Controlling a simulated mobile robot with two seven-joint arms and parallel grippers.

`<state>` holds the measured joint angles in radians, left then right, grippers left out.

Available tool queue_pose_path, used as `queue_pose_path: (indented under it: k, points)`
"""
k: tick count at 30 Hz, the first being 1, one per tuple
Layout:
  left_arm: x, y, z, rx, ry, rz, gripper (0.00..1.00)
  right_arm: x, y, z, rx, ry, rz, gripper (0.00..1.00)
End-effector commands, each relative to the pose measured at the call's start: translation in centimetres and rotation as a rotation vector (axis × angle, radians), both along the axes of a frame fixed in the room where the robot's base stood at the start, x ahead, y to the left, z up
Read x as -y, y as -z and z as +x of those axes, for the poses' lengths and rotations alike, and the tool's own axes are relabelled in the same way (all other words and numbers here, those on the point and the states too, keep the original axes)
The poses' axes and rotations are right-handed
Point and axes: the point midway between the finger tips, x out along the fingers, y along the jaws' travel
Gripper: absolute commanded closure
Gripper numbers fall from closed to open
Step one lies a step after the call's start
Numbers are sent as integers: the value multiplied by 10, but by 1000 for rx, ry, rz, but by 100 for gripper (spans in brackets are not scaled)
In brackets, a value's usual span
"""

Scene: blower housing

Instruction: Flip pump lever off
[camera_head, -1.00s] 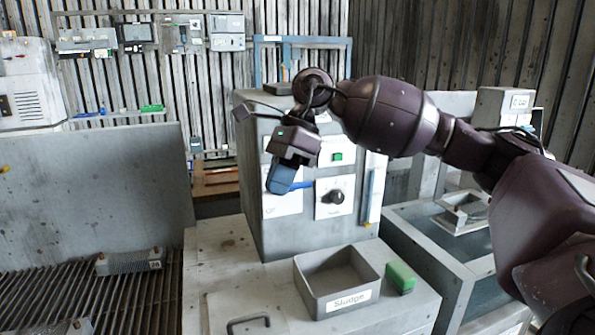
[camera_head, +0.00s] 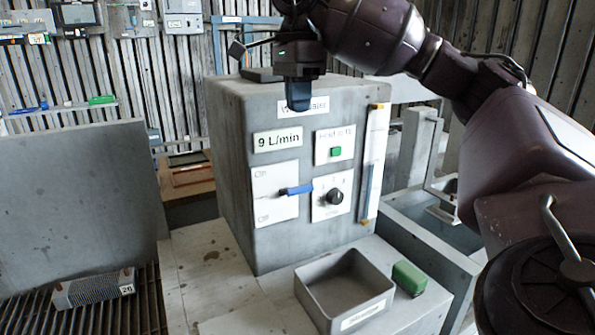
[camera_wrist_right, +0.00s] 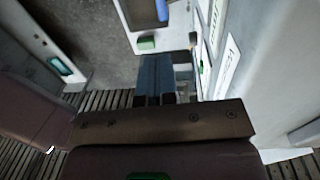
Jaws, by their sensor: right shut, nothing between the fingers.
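The pump lever (camera_head: 296,190) is a blue handle on a white plate (camera_head: 274,208) on the front of a grey box. The plate is marked "On" at the top and "Off" at the bottom. The lever lies nearly level at mid-height and points right, its tip slightly raised. My right gripper (camera_head: 297,105) is shut and empty, above the lever and apart from it. It covers part of a label near the box's top edge. In the right wrist view its blue fingers (camera_wrist_right: 154,75) are together. My left gripper is not in view.
The grey box (camera_head: 235,180) also carries a "9 L/min" display (camera_head: 278,139), a green button (camera_head: 336,151), a black knob (camera_head: 334,197) and a sight tube (camera_head: 372,165). Below stand a grey tray (camera_head: 310,300) and a green block (camera_head: 409,278). A basin (camera_head: 425,265) lies right.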

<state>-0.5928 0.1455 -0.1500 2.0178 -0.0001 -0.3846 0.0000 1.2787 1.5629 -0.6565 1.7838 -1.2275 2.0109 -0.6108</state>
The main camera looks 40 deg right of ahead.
Motion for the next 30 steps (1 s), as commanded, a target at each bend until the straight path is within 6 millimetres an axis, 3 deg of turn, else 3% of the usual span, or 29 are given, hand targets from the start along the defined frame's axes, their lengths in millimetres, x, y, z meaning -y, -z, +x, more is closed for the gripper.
queue_pose_path:
  k: [5, 11, 30]
  points:
    - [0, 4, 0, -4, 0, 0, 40, 0, 7, 0, -3, -1, 1, 100]
    - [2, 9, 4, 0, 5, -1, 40, -1, 30, 0, -8, 0, 1, 100]
    - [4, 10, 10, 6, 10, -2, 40, -3, 125, -8, -4, -1, 0, 100]
